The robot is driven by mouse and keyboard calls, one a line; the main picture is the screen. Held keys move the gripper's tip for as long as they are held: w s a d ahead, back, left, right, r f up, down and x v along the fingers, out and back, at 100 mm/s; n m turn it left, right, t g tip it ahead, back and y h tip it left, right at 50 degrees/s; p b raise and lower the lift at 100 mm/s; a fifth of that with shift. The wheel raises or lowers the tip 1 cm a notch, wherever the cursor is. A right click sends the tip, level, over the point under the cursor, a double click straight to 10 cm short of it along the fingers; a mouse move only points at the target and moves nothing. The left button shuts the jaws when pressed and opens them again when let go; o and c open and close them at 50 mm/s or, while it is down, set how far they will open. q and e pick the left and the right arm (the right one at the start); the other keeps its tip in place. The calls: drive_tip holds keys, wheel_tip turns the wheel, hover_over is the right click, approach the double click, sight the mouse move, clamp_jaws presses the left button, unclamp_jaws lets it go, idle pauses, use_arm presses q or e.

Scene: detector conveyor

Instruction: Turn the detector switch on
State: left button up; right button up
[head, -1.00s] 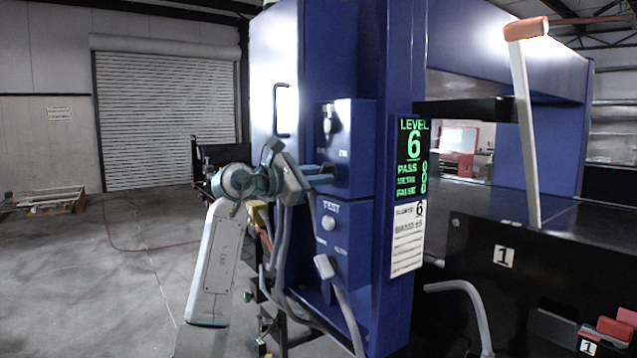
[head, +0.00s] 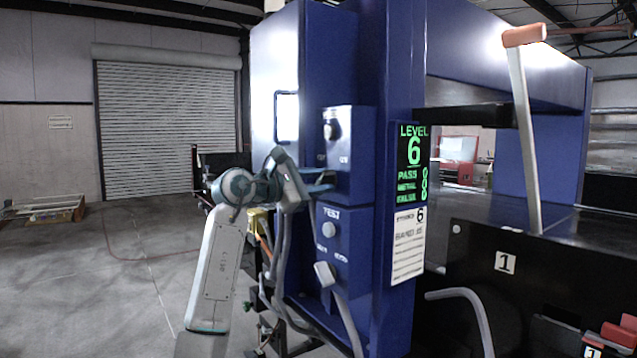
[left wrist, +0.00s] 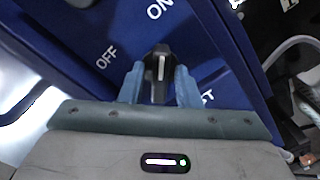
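The detector switch is a black knob (left wrist: 160,72) with a white line, on a blue panel (left wrist: 85,75) marked OFF and ON. In the left wrist view its white line points up toward the ON label; OFF lies to its left. My left gripper (left wrist: 161,86) has its two blue fingers close against both sides of the knob. In the head view my left gripper (head: 326,183) is at the lower part of the upper blue control box (head: 359,150), and its fingers hide the switch. My right gripper is not in view.
Below is a TEST panel with a pale button (head: 329,230). A green LEVEL 6 display (head: 412,163) is to the right. A grey-ended lever (head: 324,272) and a tall orange-topped lever (head: 524,130) stand nearby. Open floor (head: 110,280) lies left.

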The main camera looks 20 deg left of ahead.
use_arm(q)
drive_tip(key=shift+o, duration=0.3)
drive_tip(key=shift+s, duration=0.1)
drive_tip(key=shift+s+a+f, duration=0.15)
drive_tip(key=shift+s+a, duration=0.05)
drive_tip(key=shift+a, duration=0.05)
drive_tip(key=b+v, duration=0.4)
drive_tip(key=v, duration=0.6)
